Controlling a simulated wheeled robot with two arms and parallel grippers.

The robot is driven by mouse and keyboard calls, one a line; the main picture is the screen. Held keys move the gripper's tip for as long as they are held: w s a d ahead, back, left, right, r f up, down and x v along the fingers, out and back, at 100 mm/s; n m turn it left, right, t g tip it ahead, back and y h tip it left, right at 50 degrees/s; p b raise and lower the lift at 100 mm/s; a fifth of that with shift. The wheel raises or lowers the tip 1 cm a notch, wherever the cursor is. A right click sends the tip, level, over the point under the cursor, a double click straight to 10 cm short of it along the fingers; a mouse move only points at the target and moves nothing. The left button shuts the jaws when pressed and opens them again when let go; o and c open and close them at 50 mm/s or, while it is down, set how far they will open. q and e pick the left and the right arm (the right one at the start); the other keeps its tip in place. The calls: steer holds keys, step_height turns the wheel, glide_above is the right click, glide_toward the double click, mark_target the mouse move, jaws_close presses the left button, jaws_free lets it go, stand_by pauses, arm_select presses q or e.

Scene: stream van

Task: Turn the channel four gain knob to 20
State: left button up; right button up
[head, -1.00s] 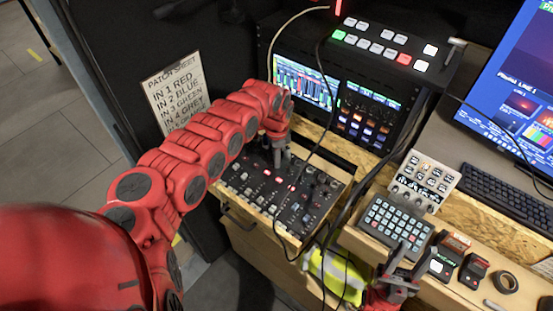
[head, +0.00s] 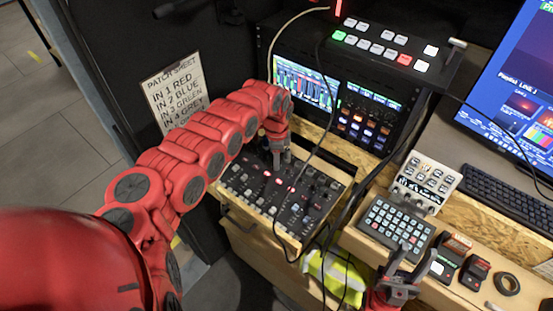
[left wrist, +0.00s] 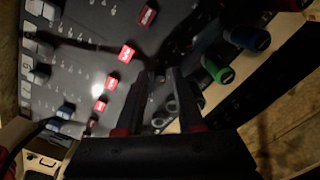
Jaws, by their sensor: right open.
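The mixer panel (head: 236,196) sits in a wooden tray, with rows of knobs and lit red buttons. My left gripper (head: 278,160) points down at the panel's back part. In the left wrist view its two dark fingers (left wrist: 165,72) stand a small gap apart, over the panel among small dark knobs. I cannot tell whether they grip a knob. Red, green and blue capped plugs (left wrist: 228,68) lie beyond them. The channel four gain knob and its scale cannot be made out. My right gripper (head: 412,262) is open and empty at the lower right.
A black cable crosses over the panel. A rack with screens (head: 305,90) stands behind it. A patch sheet (head: 173,92) hangs at the left. A keypad (head: 396,222), a small button box (head: 425,182) and a tape roll (head: 506,284) occupy the right bench.

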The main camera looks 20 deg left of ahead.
arm_select(q)
steer(key=shift+o, duration=0.7)
step_height(320, 180, up, 17)
steer(key=b, duration=0.3)
steer(key=shift+r, duration=0.2)
steer(key=shift+r, duration=0.1)
